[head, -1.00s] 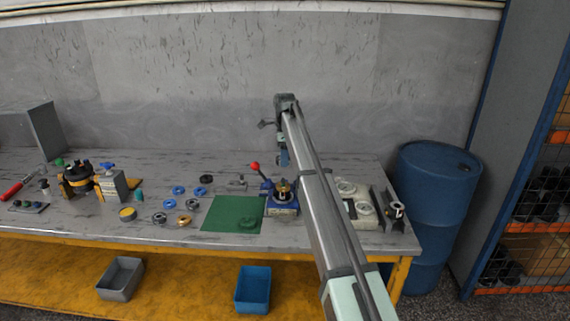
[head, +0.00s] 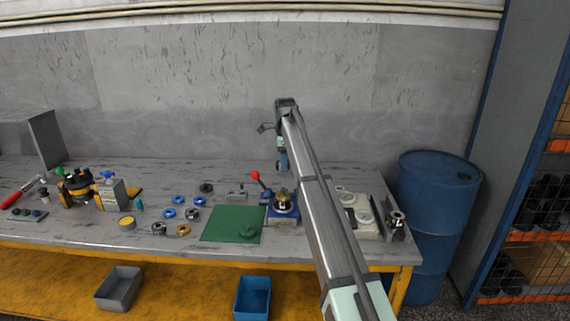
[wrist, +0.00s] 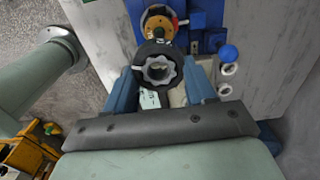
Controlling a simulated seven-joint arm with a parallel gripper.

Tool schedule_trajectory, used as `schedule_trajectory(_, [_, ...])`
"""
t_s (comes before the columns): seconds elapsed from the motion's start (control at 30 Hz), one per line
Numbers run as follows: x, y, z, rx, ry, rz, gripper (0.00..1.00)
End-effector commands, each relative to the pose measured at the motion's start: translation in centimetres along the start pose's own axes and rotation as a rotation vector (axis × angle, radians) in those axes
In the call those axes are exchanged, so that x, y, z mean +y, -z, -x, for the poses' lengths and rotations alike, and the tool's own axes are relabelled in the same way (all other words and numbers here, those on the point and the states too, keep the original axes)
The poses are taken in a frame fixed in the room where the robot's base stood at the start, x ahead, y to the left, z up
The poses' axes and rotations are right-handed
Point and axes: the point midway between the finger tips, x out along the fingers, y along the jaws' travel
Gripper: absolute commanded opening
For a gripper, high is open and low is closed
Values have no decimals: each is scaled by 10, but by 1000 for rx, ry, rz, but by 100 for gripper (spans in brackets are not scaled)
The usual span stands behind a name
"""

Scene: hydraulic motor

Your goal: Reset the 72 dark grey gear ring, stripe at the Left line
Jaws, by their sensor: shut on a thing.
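In the wrist view my gripper (wrist: 160,78) is shut on a dark grey ring (wrist: 145,54), held between its two blue fingers. Which line the stripe faces cannot be told. In the head view my gripper (head: 283,162) shows only partly beside my arm, above the bench's back part; the held ring cannot be made out there.
A blue fixture with a red-knobbed lever (head: 256,176) stands left of my arm. A green mat (head: 225,222) with a dark round part (head: 248,231) is beside it. Several loose rings (head: 180,213) lie farther left. A pale block with round parts (head: 358,212) stands right of my arm.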

Motion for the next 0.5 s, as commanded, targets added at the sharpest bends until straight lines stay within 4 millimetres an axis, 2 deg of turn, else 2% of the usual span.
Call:
schedule_trajectory(0.33, [0,0,1,0,0,0,11])
schedule_trajectory(0.5, [0,0,-11,3,-13,0,11])
